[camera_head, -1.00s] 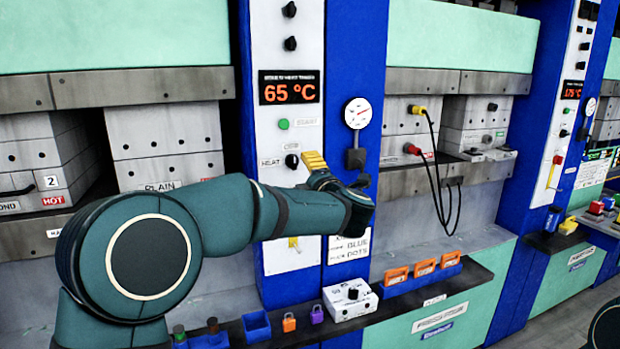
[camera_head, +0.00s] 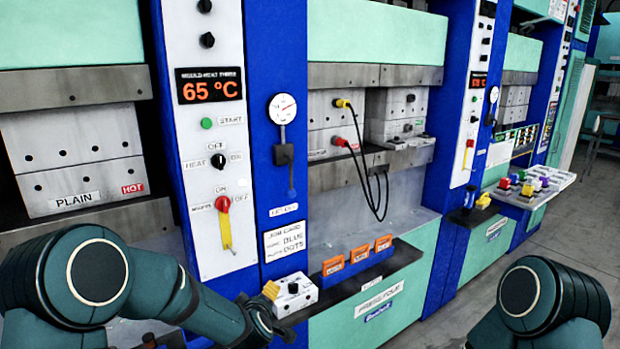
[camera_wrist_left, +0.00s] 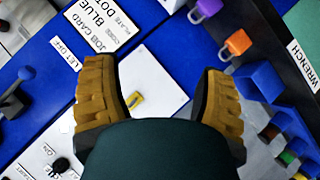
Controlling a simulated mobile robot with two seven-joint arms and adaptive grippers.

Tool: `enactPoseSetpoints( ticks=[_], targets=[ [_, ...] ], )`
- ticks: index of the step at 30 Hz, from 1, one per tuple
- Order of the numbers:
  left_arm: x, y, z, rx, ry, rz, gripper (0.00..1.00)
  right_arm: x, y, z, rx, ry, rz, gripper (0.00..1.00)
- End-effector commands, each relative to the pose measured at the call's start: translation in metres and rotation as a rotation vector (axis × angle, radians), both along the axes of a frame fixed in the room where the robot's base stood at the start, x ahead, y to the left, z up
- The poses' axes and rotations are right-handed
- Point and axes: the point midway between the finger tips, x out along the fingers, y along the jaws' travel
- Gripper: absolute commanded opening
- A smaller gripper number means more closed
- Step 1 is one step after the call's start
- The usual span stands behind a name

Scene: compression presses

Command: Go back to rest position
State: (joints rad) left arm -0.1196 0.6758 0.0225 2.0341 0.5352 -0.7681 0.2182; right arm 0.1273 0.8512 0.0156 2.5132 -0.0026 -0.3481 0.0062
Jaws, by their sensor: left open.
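My left arm comes in low from the left in the head view. Its gripper (camera_head: 268,305) is beside the white knob box (camera_head: 293,293) on the ledge, and one yellow finger pad shows against the box. In the left wrist view the gripper (camera_wrist_left: 160,97) is open, with its two ribbed yellow pads wide apart. Nothing is held between them. A white panel with a small yellow piece (camera_wrist_left: 135,98) lies in the view beyond the gap. My right arm (camera_head: 550,300) shows at the lower right, but its gripper is out of view.
The press panel has a red-knobbed yellow lever (camera_head: 224,222) and a 65 °C display (camera_head: 209,86). Orange tags (camera_head: 358,255) sit in a blue rack on the ledge. An orange padlock (camera_wrist_left: 238,42) and blue bin (camera_wrist_left: 260,80) are near the left gripper. Open floor (camera_head: 470,300) lies right.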

Motion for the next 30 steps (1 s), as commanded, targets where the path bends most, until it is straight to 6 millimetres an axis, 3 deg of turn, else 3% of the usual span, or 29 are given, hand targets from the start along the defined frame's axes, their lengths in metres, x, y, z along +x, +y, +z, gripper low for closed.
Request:
enactPoseSetpoints(
  ticks=[1,3,5,9,15,18,22,30],
  targets=[
    [-0.020,-0.001,-0.032,0.029,0.082,-0.064,0.71,0.000,0.000,0.000,0.000,0.000,0.000,0.47],
    [-0.050,-0.005,-0.070,0.063,0.186,-0.162,0.71,0.000,0.000,0.000,0.000,0.000,0.000,0.47],
    [-0.079,-0.008,-0.100,0.086,0.277,-0.247,0.71,0.000,0.000,0.000,0.000,0.000,0.000,0.47],
    [-0.156,-0.016,-0.158,0.114,0.480,-0.451,0.71,0.000,0.000,0.000,0.000,0.000,0.000,0.47],
    [-0.260,-0.025,-0.200,0.107,0.702,-0.709,0.71,0.000,0.000,0.000,0.000,0.000,0.000,0.47],
    [-0.293,-0.027,-0.207,0.097,0.763,-0.791,0.71,0.000,0.000,0.000,0.000,0.000,0.000,0.47],
    [-0.313,-0.029,-0.210,0.088,0.799,-0.843,0.71,0.000,0.000,0.000,0.000,0.000,0.000,0.47],
    [-0.315,-0.029,-0.210,0.088,0.802,-0.849,0.71,0.000,0.000,0.000,0.000,0.000,0.000,0.47]
  ],
)
